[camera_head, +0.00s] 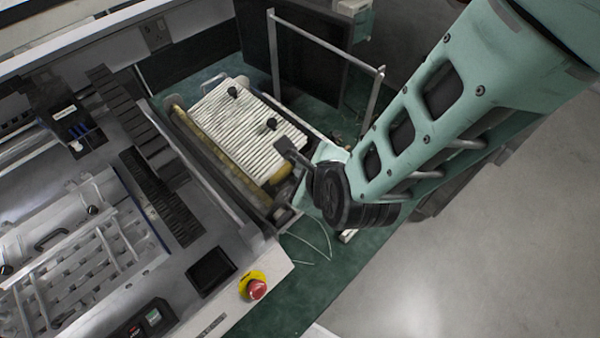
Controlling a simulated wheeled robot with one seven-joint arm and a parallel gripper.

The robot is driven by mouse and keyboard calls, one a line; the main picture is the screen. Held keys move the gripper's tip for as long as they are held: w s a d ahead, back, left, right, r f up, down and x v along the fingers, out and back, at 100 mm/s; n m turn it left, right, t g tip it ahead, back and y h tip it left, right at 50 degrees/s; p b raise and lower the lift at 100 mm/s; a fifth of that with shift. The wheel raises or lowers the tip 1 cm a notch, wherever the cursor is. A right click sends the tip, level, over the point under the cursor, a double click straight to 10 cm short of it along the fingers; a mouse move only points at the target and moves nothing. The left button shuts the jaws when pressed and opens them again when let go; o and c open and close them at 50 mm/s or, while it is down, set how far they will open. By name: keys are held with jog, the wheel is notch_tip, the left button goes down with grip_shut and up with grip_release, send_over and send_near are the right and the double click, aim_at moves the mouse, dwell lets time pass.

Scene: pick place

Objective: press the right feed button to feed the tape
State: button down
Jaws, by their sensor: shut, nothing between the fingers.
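My arm (430,120) reaches in from the upper right, and its dark wrist (350,195) is near the picture's middle. My gripper (287,150) is shut and empty, small and partly hidden by the wrist. It is over the lower right edge of a white ribbed block (245,130), which has two small black knobs (232,91) (270,124) on top. I cannot tell whether the gripper touches the block. No right feed button or tape can be made out clearly.
A red stop button on a yellow base (256,289) sits at the grey machine's front corner. A metal rail frame (325,42) stands behind the block. Grey machinery (75,255) fills the left. Grey floor (490,250) is open at right.

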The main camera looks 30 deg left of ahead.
jog(key=shift+f, duration=0.1)
dwell(0.5)
jog(key=shift+r, duration=0.7)
notch_tip(320, 180, up, 6)
jog(key=p, duration=0.3)
dwell(0.4)
dwell(0.6)
